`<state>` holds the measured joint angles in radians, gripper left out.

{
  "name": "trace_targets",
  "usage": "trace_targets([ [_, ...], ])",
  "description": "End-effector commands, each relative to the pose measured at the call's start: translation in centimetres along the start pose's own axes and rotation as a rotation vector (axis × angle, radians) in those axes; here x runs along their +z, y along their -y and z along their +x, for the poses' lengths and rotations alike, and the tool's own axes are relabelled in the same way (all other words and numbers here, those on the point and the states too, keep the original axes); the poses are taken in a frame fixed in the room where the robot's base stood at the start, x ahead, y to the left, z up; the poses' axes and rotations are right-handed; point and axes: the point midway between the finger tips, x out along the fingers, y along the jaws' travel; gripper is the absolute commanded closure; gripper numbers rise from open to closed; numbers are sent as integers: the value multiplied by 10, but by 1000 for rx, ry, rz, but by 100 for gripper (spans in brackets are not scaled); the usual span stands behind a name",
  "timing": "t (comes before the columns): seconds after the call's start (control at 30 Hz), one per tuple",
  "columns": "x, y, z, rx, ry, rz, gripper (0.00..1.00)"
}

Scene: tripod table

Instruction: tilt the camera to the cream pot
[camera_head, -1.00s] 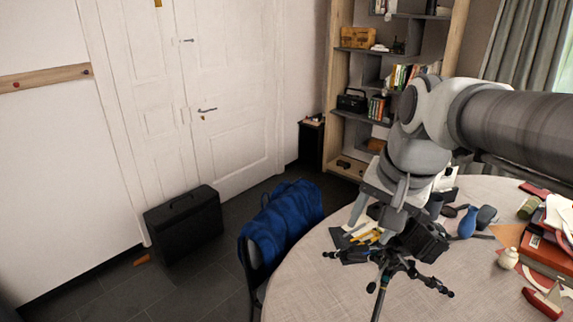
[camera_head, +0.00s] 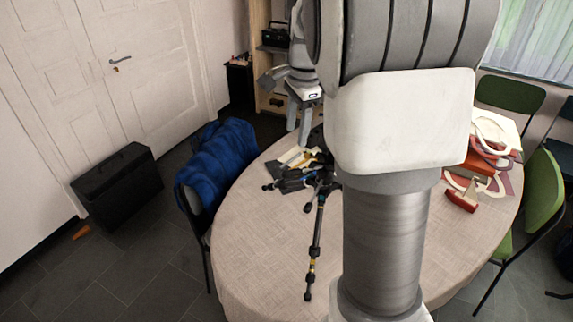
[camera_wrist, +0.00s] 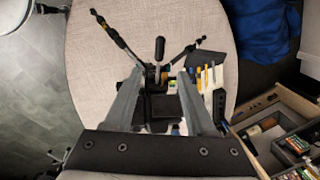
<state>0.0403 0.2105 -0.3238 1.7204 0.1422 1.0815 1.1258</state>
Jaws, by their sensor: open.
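The black camera (camera_wrist: 158,108) is on a small dark tripod (camera_head: 316,235) standing on the round table (camera_head: 262,255). In the head view my arm hides most of the camera. My gripper (camera_head: 299,130) points down at the tripod's head. In the wrist view my gripper (camera_wrist: 160,76) is open, with one finger on each side of the camera; I cannot tell whether they touch it. The tripod's legs (camera_wrist: 118,36) spread beyond the fingertips. I cannot make out the cream pot in either current view; my arm covers the middle of the table.
A chair with a blue jacket (camera_head: 222,158) stands at the table's left, near a black case (camera_head: 118,187). Yellow-handled tools (camera_wrist: 206,84) lie close beside the camera. Red objects (camera_head: 462,194) lie on the table's right. A green chair (camera_head: 543,190) stands beyond.

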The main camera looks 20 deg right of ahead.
Motion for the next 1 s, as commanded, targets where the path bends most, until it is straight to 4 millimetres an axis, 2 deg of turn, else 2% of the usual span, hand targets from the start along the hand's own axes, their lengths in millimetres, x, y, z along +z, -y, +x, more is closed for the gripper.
trace_targets([
  [0.03, 0, -1, 14, 5, 1, 0, 44],
  [0.1, 0, -1, 30, 5, 0, -1, 44],
  [0.5, 0, -2, 111, 4, 0, 0, 44],
  [0.7, 0, -1, 131, 2, 0, -2, 44],
  [1.0, 0, 0, 135, 0, 0, -2, 44],
])
